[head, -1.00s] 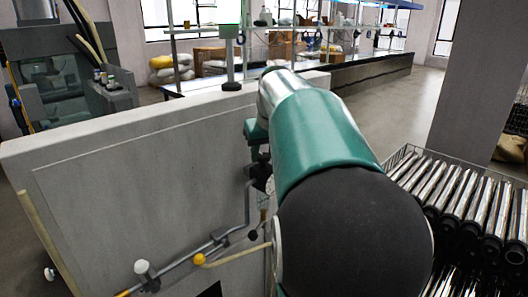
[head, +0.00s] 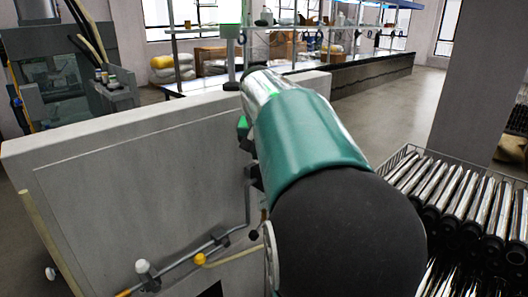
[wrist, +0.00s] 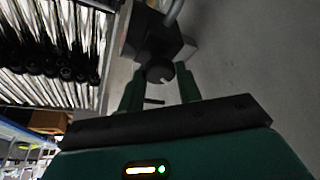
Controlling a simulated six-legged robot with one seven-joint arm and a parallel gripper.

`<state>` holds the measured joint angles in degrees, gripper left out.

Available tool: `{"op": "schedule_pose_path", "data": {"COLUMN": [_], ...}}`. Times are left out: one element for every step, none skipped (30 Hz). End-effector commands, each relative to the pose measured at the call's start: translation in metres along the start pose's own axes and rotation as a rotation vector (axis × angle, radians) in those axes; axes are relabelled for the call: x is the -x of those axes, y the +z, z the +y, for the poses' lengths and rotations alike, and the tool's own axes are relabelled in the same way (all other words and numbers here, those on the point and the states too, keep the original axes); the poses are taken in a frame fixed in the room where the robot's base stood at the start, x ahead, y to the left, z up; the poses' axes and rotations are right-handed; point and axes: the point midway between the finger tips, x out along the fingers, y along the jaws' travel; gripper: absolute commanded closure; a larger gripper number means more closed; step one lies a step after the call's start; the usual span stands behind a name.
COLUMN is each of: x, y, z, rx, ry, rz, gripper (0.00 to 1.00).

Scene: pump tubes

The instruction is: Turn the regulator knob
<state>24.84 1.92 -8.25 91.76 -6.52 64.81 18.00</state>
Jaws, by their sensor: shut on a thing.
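The regulator knob (wrist: 160,73) is a dark, round cap with a light mark, on the end of a dark block-shaped regulator body (wrist: 150,35). In the wrist view my gripper (wrist: 159,86) has one green finger on each side of the knob and is shut on it. In the head view my arm hides the knob and most of the gripper; a dark part of the fittings (head: 253,176) shows beside the arm on the grey panel.
A grey panel (head: 130,160) carries a pipe with a yellow knob (head: 200,259) and a white-capped fitting (head: 142,266). A rack of shiny metal tubes (head: 455,195) stands close on the right. Open floor (head: 385,110) lies beyond.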

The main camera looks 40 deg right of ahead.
Motion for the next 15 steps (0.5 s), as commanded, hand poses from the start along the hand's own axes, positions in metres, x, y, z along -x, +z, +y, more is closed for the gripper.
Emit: {"op": "schedule_pose_path", "data": {"x": [0.0010,0.0010,0.0011,0.0011,0.0011,0.0011,0.0011,0.0011,0.0011,0.0012,0.0012,0.0012,0.0012,0.0012,0.0012], "y": [-0.0006,-0.0006,-0.0006,-0.0006,-0.0006,-0.0006,-0.0006,-0.0006,-0.0006,-0.0006,-0.0006,-0.0006,-0.0006,-0.0006,-0.0006], "z": [-0.0002,-0.0002,-0.0001,-0.0001,-0.0001,0.0000,0.0000,0.0000,0.0000,0.0001,0.0001,0.0001,0.0001,0.0001,0.0001], "rx": [-0.012,-0.017,-0.024,-0.028,-0.031,-0.033,-0.035,-0.035,-0.036,-0.036,-0.036,-0.036,-0.035,-0.035,-0.035], "ry": [0.005,0.007,0.010,0.012,0.013,0.014,0.014,0.015,0.015,0.015,0.015,0.015,0.014,0.014,0.014], "rz": [0.003,0.003,0.003,0.002,0.002,0.002,0.002,0.002,0.002,0.002,0.002,0.002,0.002,0.002,0.002], "gripper": [0.89,0.89,0.89,0.89,0.89,0.89,0.89,0.89,0.89,0.89,0.89,0.89,0.89,0.89,0.89]}}
